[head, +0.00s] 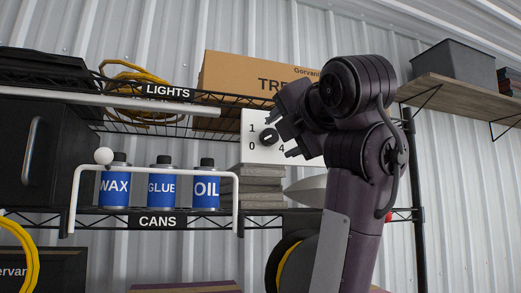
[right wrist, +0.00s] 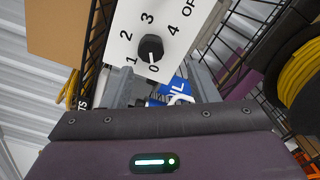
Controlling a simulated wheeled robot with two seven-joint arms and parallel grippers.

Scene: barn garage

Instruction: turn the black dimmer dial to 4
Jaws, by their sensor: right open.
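The black dimmer dial (head: 268,137) sits on a white numbered plate (head: 251,151) on the shelf rack. In the right wrist view the dial (right wrist: 150,48) has a white mark that points toward 0; the numbers 1, 2, 3 and 4 run around it on the plate (right wrist: 183,11). My right gripper (head: 281,136) is open just right of the dial in the head view, its fingers apart above and below it. In the right wrist view the gripper (right wrist: 157,76) has its two grey fingers spread near the dial, with nothing held. My left gripper is not in view.
A cardboard box (head: 240,70) stands on the shelf above the plate. Blue WAX, GLUE and OIL cans (head: 161,188) stand left below, behind a white rail (head: 75,190). Grey slabs (head: 255,187) are stacked under the plate. A black rack post (head: 415,180) stands right of my arm.

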